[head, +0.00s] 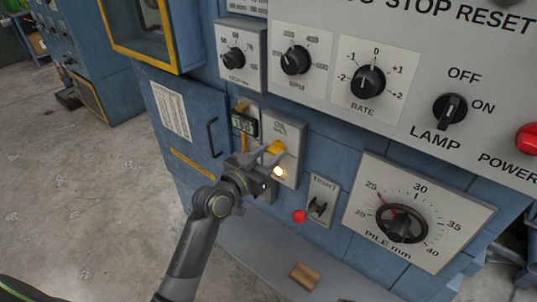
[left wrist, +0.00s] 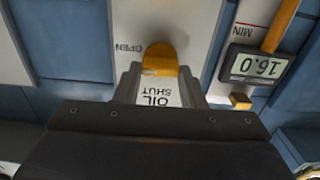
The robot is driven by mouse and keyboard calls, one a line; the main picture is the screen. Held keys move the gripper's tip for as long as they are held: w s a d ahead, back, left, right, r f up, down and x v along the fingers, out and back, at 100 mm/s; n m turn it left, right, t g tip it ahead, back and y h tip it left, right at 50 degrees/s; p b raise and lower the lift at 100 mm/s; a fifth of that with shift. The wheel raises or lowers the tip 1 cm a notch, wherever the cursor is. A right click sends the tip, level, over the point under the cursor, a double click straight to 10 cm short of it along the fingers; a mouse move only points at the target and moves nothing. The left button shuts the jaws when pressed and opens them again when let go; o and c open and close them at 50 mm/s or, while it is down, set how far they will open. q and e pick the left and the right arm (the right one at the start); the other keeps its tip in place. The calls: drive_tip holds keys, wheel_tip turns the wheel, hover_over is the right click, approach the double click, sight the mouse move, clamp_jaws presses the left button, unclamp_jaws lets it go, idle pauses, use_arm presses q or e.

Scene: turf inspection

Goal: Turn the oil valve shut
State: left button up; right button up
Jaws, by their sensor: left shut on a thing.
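The oil valve's yellow handle (head: 275,148) stands out from a pale plate (head: 297,140) on the blue machine front. My left gripper (head: 262,160) reaches it from the lower left in the head view. In the left wrist view, the yellow handle (left wrist: 160,58) sits between the two grey fingertips of my left gripper (left wrist: 161,80), which is shut on it. The plate there reads OPEN beside the handle and OIL SHUT, upside down. The fingers and gripper body hide part of the plate and the valve's base. My right gripper is not in view.
A digital gauge reading 16.0 (left wrist: 258,66) with a yellow bar is close beside the plate. A glowing lamp (head: 278,171), red knob (head: 299,216) and small switch (head: 318,206) are close by. A wooden block (head: 304,275) lies on the ledge below. Open floor is at left.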

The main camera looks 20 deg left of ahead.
use_arm(q)
drive_tip(key=n+p, duration=0.2)
drive_tip(key=n, duration=0.1)
drive_tip(key=shift+a+r+n, duration=0.1)
drive_tip(key=shift+n, duration=0.3)
drive_tip(key=n+p, duration=0.3)
drive_tip(key=n, duration=0.2)
drive_tip(key=n+p, duration=0.1)
drive_tip(key=n, duration=0.3)
drive_tip(key=shift+a+n+p, duration=0.1)
drive_tip(key=shift+n+p, duration=0.3)
drive_tip(key=shift+f+n+p, duration=0.2)
drive_tip(key=shift+n+p, duration=0.15)
drive_tip(key=shift+n, duration=0.65)
drive_tip(key=shift+f+n+p, duration=0.15)
drive_tip(key=shift+n+p, duration=0.15)
drive_tip(key=shift+n, duration=0.7)
drive_tip(key=o, duration=1)
